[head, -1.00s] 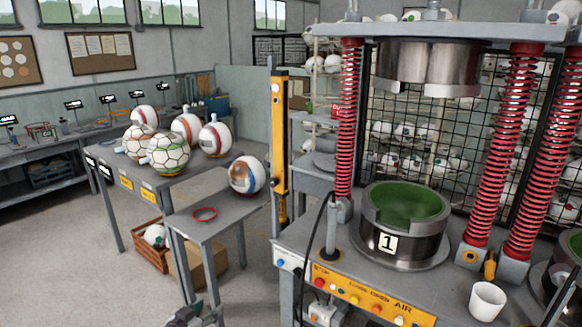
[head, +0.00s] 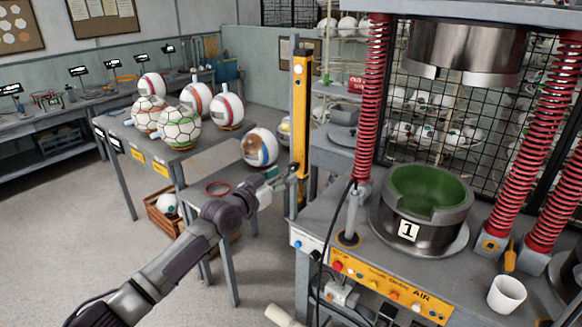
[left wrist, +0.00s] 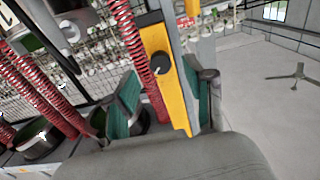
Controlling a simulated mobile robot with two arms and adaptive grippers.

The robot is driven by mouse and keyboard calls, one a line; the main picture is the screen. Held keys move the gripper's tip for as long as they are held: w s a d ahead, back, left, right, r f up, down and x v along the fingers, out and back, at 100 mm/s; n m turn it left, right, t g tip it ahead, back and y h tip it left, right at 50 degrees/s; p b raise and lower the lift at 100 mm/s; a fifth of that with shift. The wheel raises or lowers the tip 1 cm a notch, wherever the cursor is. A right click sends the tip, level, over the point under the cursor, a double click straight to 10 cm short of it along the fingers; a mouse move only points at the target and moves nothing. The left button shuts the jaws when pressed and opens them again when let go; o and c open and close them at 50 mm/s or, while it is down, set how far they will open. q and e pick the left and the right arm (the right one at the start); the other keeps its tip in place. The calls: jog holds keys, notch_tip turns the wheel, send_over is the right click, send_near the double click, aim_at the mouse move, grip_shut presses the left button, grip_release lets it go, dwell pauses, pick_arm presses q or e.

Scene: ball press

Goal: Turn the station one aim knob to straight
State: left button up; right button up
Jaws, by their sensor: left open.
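The station one aim knob (left wrist: 157,63) is a round black knob with a small pale mark. It sits on the yellow face of an upright post; in the left wrist view the mark is toward the knob's lower right. The yellow post (head: 301,105) stands at the left of the station one press in the head view. My left gripper (head: 285,173) is in front of the post, low. In the left wrist view its green-padded fingers (left wrist: 160,68) are open, apart on either side of the post and knob in the picture. I cannot tell whether they touch it. My right gripper is out of view.
The press pot marked 1 (head: 425,210) stands right of the post, between red springs (head: 371,100). A control panel (head: 385,285) runs along the front edge. A white cup (head: 507,294) stands at the right. Balls (head: 181,127) sit on a grey table at the left.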

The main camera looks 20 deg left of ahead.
aim_at(291, 170)
pick_arm(q)
jog(key=shift+x, duration=2.25)
jog(key=shift+b, duration=0.3)
grip_shut()
